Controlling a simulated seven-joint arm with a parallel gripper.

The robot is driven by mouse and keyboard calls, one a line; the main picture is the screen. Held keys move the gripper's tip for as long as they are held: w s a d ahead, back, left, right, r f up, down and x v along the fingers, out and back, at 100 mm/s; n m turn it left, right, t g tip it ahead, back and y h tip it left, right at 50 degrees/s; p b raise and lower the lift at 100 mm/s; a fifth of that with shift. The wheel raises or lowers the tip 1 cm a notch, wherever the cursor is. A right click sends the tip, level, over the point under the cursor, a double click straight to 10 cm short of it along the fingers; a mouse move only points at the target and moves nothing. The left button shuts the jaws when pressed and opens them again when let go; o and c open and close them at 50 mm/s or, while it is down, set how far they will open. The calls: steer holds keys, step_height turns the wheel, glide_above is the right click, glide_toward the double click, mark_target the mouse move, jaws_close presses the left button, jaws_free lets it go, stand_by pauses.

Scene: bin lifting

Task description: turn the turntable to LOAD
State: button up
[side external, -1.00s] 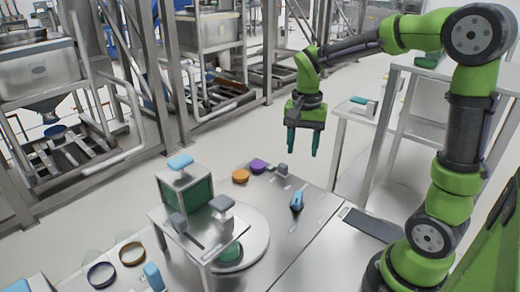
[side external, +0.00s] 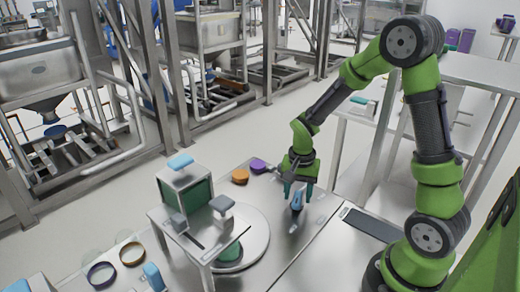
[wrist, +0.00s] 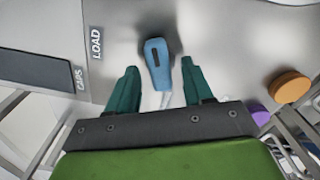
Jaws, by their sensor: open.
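The turntable (side external: 258,240) is a round silver disc on the metal table, with a small bench standing over part of it. A blue handle (side external: 297,203) stands on the table to the right of the disc; in the wrist view the blue handle (wrist: 157,62) lies between my fingertips. My gripper (side external: 298,194) is open and sits low around or just above the handle; I cannot tell whether the fingers touch it. In the wrist view my gripper (wrist: 160,75) has one teal finger on each side. A LOAD label (wrist: 97,42) is left of the handle.
An orange cap (side external: 240,176) and a purple cap (side external: 257,166) lie behind the disc. The bench (side external: 190,235) carries a green-fronted box (side external: 187,190). A dark CAPS pad (side external: 371,225) lies right of the handle. Several rings and a blue piece are front left.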

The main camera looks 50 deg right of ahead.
jaws_close()
steer(key=shift+n, duration=0.4)
steer(key=n, duration=0.5)
steer(key=shift+n, duration=0.3)
steer(key=n, duration=0.6)
steer(key=shift+n, duration=0.3)
stand_by(0.3)
jaws_free()
